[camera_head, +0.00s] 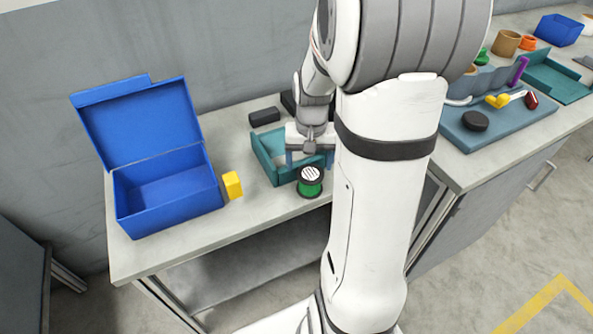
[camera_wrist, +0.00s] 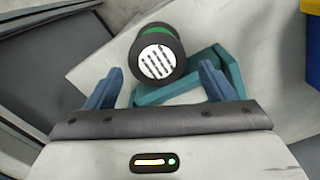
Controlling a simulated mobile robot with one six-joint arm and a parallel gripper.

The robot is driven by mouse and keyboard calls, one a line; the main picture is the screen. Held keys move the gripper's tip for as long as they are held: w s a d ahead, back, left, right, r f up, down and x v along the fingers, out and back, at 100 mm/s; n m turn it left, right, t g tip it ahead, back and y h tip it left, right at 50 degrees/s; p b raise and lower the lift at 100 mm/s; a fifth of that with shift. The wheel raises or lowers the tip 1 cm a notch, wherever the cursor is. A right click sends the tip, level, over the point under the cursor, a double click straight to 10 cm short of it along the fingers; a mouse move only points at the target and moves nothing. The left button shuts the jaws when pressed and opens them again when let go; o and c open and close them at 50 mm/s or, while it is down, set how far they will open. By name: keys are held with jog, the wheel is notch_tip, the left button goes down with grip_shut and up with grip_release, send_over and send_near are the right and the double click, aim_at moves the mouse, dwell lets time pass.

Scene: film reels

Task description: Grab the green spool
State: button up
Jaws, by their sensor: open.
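The green spool (camera_head: 310,183) has dark flanges and a white top with dark stripes, and it stands upright near the front edge of the table. In the wrist view the spool (camera_wrist: 157,55) shows beyond my fingertips, with its white striped face toward the camera and a strip of green behind. My gripper (camera_head: 308,160) is over the teal tray, just behind the spool in the head view. Its two blue fingers are apart in the wrist view (camera_wrist: 160,82), with nothing held. The spool's far side is hidden.
A teal tray (camera_head: 264,160) lies under my gripper. An open blue box (camera_head: 170,215) and a yellow block (camera_head: 233,185) stand to the left. A black block (camera_head: 265,117) lies behind. At the right, a blue-grey board (camera_head: 520,118) holds a black disc (camera_head: 475,121) and tools.

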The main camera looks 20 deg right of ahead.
aim_at(310, 173)
notch_tip(310, 173, down, 7)
jog(key=shift+s+d+r+b, duration=0.1)
jog(key=shift+d+b, duration=0.05)
jog(key=shift+b, duration=0.4)
jog(key=shift+c, duration=0.5)
jog(key=c, duration=0.8)
jog(key=shift+c, duration=0.2)
